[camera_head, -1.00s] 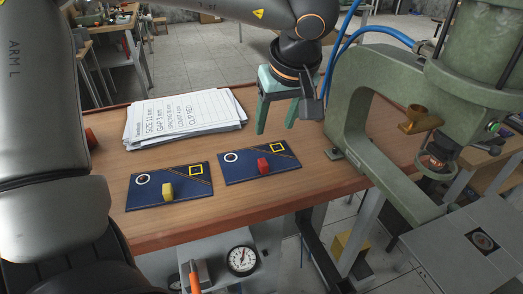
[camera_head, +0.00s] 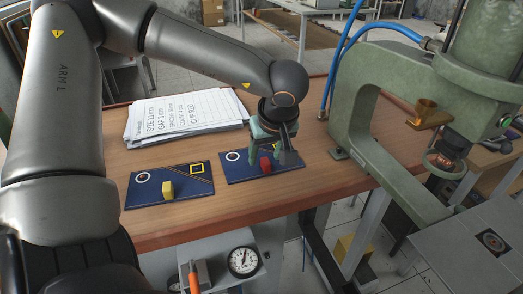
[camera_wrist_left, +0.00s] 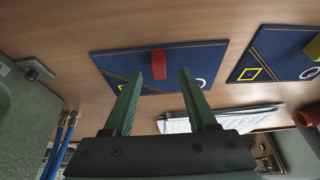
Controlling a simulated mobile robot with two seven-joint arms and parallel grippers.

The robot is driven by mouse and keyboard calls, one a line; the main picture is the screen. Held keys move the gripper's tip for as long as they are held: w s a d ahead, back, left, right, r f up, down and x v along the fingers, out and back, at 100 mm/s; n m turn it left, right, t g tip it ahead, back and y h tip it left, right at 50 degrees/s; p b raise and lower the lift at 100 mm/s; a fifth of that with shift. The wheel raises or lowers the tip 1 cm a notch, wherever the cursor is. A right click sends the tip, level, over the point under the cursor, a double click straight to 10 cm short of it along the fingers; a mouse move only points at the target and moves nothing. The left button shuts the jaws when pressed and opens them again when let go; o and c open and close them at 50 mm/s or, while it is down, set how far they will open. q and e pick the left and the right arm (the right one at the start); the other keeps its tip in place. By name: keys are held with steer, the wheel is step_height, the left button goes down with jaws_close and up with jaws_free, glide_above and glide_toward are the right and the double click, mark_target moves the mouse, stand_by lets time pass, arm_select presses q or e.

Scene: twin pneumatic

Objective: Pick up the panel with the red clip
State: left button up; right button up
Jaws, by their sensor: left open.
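The panel with the red clip (camera_head: 288,171) is a flat dark blue plate on the wooden table, with a white ring and a yellow square. It also shows in the left wrist view (camera_wrist_left: 205,58). Its red clip (camera_head: 265,165) stands up at the front edge and shows between my fingertips in the wrist view (camera_wrist_left: 159,63). My left gripper (camera_head: 271,158) is open just above this panel, its green fingers on either side of the clip in the picture, partly hiding the panel. Whether the fingers touch anything I cannot tell. My right gripper is not in view.
A second blue panel (camera_head: 145,191) with a yellow clip (camera_head: 167,189) lies to the left. Papers (camera_head: 180,112) reading "CLIP RED" lie behind. A green press (camera_head: 345,105) stands close on the right. A gauge (camera_head: 243,261) sits below the table's front edge.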

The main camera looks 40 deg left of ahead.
arm_select(q)
steer(key=shift+w+a+f, duration=0.1)
steer(key=shift+a+f, duration=0.05)
steer(key=shift+f, duration=0.25)
steer(key=shift+c, duration=0.2)
jaws_close()
